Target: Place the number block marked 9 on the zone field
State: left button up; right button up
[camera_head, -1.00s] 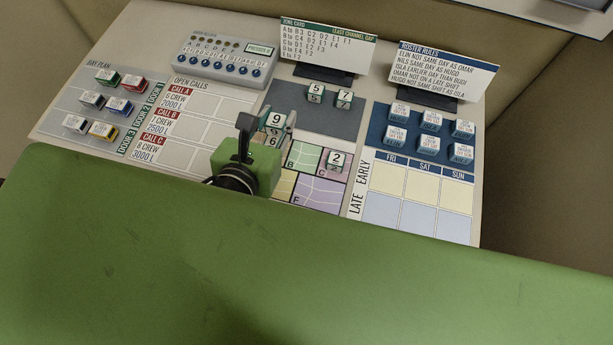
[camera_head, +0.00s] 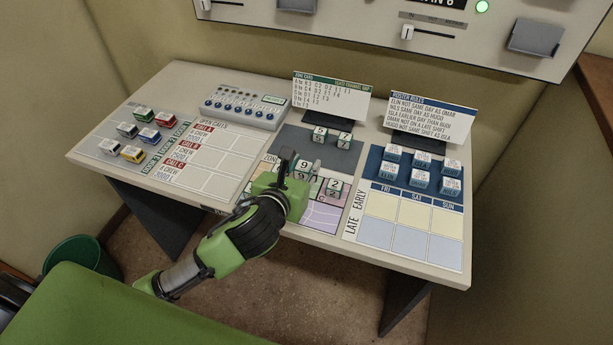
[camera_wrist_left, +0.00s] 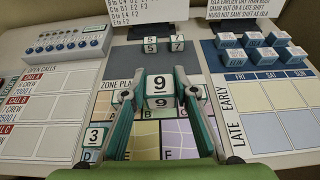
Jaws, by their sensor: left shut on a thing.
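The white number block marked 9 (camera_head: 304,166) is between the fingertips of my left gripper (camera_head: 302,170), which is shut on it. In the left wrist view the block (camera_wrist_left: 161,90) shows a 9 on its top and front faces, with a finger on each side. It is over the upper middle of the coloured zone plan (camera_head: 322,217); I cannot tell whether it touches the surface. A block marked 2 (camera_head: 334,186) stands on the plan just right of the gripper. A block marked 3 (camera_wrist_left: 95,136) shows at the plan's left in the wrist view. My right gripper is not in view.
Blocks marked 5 (camera_head: 319,133) and 7 (camera_head: 345,138) stand on the grey pad (camera_head: 300,143) behind. Blue-white name blocks (camera_head: 420,180) stand to the right, by the roster grid (camera_head: 410,235). The zone card (camera_head: 330,90) and roster card (camera_head: 430,115) stand at the back.

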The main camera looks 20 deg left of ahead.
aim_at(306, 168)
pick_arm(q)
jog(key=w+f, duration=0.2)
jog(key=f, duration=0.1)
jog(key=w+f, duration=0.1)
jog(key=shift+w+a+f, duration=0.25)
jog(key=shift+w+f, duration=0.05)
jog(key=shift+f, duration=0.1)
jog(key=shift+w+a+f, duration=0.1)
jog(key=shift+w+f, duration=0.1)
jog(key=shift+f, duration=0.05)
notch_tip(306, 168, down, 2)
jog(key=shift+w+f, duration=0.1)
jog(key=shift+f, duration=0.55)
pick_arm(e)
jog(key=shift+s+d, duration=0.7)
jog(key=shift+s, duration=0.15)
pick_arm(q)
jog(key=shift+f, duration=0.1)
jog(key=o, duration=1)
jog(key=shift+c, duration=0.2)
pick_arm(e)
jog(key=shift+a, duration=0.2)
